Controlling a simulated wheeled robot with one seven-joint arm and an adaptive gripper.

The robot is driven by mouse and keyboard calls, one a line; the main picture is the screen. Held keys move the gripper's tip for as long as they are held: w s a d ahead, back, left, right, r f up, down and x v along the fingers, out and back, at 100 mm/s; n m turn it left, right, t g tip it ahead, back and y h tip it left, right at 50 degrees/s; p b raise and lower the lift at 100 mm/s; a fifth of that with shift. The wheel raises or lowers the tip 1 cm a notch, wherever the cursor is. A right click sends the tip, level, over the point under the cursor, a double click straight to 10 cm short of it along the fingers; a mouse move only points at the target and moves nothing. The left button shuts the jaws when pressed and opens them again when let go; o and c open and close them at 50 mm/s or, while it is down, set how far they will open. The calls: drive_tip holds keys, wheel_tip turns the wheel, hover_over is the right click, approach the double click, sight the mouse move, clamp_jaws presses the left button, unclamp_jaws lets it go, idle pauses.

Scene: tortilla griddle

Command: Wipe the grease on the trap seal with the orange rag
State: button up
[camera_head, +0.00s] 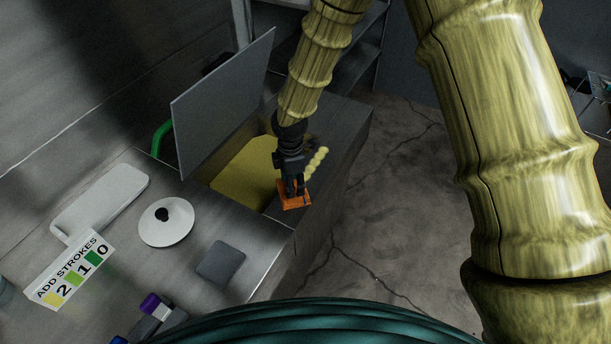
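The orange rag (294,203) is at the tip of my gripper (291,187), which points down and looks shut on its upper part. The rag is at the front right corner of the open trap (225,190), low over its rim; I cannot tell if it touches. The trap holds a yellow surface, and its grey lid (222,105) stands raised on the left. Pale yellow lumps (317,160), which look like grease, lie in a row along the right rim, just behind and right of the rag. My gripper hides part of the rim.
On the steel counter are a white tray (100,203), a white disc with a black knob (166,222), a grey pad (220,263), an "ADD STROKES 2 1 0" sign (70,270) and a purple-capped item (152,306). A green handle (161,137) is beside the lid. Open cracked floor lies right.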

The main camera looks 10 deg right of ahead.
drive_tip(key=shift+w+d+f, duration=0.1)
drive_tip(key=shift+w+d, duration=0.9)
drive_tip(key=shift+w, duration=0.3)
drive_tip(key=shift+w, duration=0.1)
drive_tip(key=shift+w+d+p, duration=0.3)
drive_tip(key=shift+w+d, duration=0.45)
drive_tip(key=shift+w, duration=0.25)
drive_tip(key=shift+w+d+p, duration=0.25)
drive_tip(key=shift+w+d, duration=0.45)
drive_tip(key=shift+w, duration=0.3)
drive_tip(key=shift+w+d, duration=0.1)
drive_tip(key=shift+w, duration=0.05)
drive_tip(key=shift+w+d, duration=0.7)
drive_tip(key=shift+w, duration=0.2)
drive_tip(key=shift+w+d, duration=0.7)
drive_tip(key=shift+w, duration=0.2)
drive_tip(key=shift+f, duration=0.1)
